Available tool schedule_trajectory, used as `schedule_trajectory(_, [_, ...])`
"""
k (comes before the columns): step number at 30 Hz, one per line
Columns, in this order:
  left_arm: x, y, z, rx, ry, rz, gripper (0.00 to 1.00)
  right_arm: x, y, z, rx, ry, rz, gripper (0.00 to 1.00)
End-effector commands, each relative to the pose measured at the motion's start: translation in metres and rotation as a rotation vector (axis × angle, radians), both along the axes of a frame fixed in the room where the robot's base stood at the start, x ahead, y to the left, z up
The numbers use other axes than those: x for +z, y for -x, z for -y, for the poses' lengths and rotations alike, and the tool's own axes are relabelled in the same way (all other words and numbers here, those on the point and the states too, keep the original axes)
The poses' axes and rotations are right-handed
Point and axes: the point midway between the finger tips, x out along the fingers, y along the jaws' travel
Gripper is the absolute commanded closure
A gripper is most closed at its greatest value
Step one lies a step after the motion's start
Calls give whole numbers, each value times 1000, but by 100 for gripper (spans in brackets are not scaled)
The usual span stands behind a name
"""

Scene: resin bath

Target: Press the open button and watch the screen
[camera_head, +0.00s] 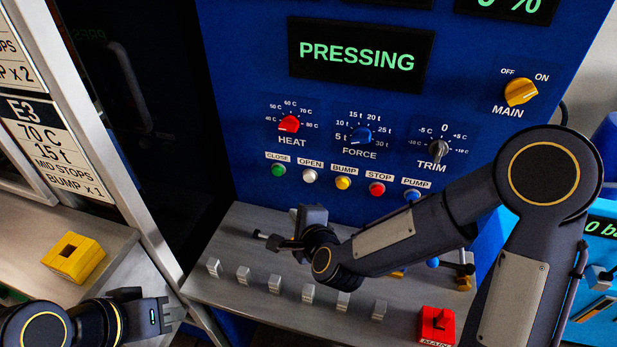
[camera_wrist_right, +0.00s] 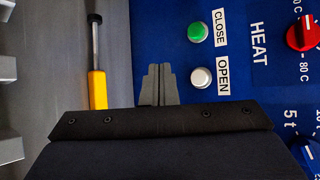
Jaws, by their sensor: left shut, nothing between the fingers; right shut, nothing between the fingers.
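The blue press panel carries a dark screen (camera_head: 361,58) with green text reading "PRESSING". The white button (camera_head: 309,176) under the label "OPEN" is in the button row, between the green "CLOSE" button (camera_head: 278,170) and the yellow "BUMP" button (camera_head: 343,183). The white button also shows in the right wrist view (camera_wrist_right: 201,78), to the right of my fingertips and apart from them. My right gripper (camera_wrist_right: 157,70) is shut and empty; in the head view (camera_head: 280,243) it is below the button row. My left gripper (camera_head: 178,314) is shut and empty at the lower left.
A row of small grey switches lines the metal ledge (camera_head: 210,290). A red "MAIN" switch (camera_head: 436,324) stands at its right. A yellow-handled lever (camera_wrist_right: 97,88) is left of my fingers in the wrist view. A yellow block (camera_head: 73,258) sits on the left bench.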

Motion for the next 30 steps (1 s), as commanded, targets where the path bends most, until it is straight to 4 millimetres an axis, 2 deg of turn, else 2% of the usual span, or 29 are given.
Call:
schedule_trajectory(11, [1,0,0,0,0,0,100,1,-5,2,0,1,1,100])
schedule_trajectory(14, [4,0,0,0,0,0,100,1,-13,5,-1,0,0,100])
schedule_trajectory(24, [16,0,0,0,0,0,100,2,-58,20,0,1,0,100])
schedule_trajectory(30, [9,0,0,0,0,0,100,-1,-77,25,0,1,1,100])
